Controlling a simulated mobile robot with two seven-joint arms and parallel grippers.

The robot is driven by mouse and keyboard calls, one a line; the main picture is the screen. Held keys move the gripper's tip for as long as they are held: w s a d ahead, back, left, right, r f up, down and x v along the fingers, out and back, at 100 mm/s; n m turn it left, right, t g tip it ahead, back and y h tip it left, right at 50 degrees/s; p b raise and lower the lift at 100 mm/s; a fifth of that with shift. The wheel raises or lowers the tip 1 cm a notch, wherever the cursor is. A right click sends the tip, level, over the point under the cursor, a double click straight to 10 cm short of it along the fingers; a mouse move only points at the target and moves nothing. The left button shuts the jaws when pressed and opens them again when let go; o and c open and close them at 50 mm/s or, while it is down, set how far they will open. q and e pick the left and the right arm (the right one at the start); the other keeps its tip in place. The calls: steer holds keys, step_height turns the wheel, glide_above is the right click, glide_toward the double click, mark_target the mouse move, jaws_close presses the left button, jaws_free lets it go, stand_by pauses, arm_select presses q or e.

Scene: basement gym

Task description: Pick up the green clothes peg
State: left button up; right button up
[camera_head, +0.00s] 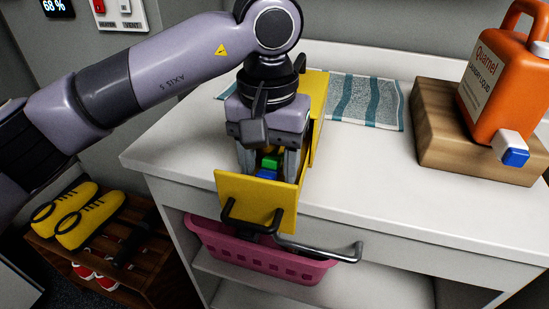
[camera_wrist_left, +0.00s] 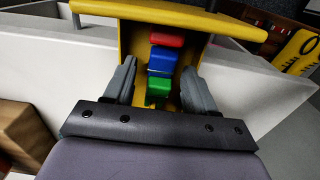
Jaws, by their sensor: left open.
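The green clothes peg (camera_head: 270,161) lies inside an open yellow drawer (camera_head: 232,190). In the left wrist view the green peg (camera_wrist_left: 158,87) is nearest to my gripper's palm, with a blue peg (camera_wrist_left: 162,60) and a red peg (camera_wrist_left: 167,40) beyond it. My left gripper (camera_head: 270,165) points down into the drawer, its jaws open and empty. In the left wrist view its fingers (camera_wrist_left: 160,70) stand on either side of the row, apart from the green peg. I cannot tell how far above the peg the fingertips are. My right gripper is not in view.
The drawer's walls stand close around my left fingers, with a dark handle (camera_head: 252,220) on its front. A striped towel (camera_head: 365,100) lies behind right. An orange jug (camera_head: 495,95) stands on a wooden block (camera_head: 435,135). A pink basket (camera_head: 265,260) sits below.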

arm_select(q)
steer(key=shift+c, duration=0.4)
steer(key=c, duration=1)
steer(key=shift+o, duration=0.2)
steer(key=shift+r, duration=0.2)
